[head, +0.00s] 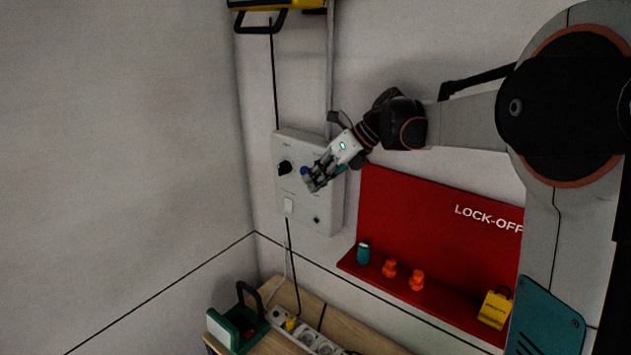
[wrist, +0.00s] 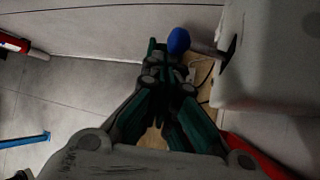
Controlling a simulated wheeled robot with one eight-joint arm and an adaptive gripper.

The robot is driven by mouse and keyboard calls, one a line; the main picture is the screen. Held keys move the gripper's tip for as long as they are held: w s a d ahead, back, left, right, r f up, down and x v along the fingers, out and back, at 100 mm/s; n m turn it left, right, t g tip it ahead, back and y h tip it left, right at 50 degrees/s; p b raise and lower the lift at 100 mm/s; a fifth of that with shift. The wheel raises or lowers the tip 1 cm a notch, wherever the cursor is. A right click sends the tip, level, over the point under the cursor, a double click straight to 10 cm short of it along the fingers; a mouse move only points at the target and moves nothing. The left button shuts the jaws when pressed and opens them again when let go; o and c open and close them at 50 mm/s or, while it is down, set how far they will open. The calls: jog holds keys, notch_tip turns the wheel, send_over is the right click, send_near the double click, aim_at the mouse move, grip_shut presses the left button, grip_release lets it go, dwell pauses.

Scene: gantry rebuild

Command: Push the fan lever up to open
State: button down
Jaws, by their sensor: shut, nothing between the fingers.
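A grey control box (head: 330,205) is mounted on the wall; its side shows large at the right of the wrist view (wrist: 265,60). A lever with a blue ball knob (head: 304,171) sticks out from the box front. In the wrist view the blue knob (wrist: 178,41) and its thin stem are plain, just right of my fingertips. My gripper (head: 311,186) is shut and empty in front of the box; its green-and-black fingers also show in the wrist view (wrist: 157,48). I cannot tell whether the fingers touch the knob. The gripper hides part of the box front.
The box also carries a black rotary knob (head: 285,168) and a white switch (head: 289,205). A red lock-off board (head: 430,220) with a shelf of small items is right of and below the box. A wooden table (head: 288,296) with a power strip (head: 308,336) stands below.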

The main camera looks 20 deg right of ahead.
notch_tip(320, 180, up, 10)
dwell(0.7)
dwell(0.4)
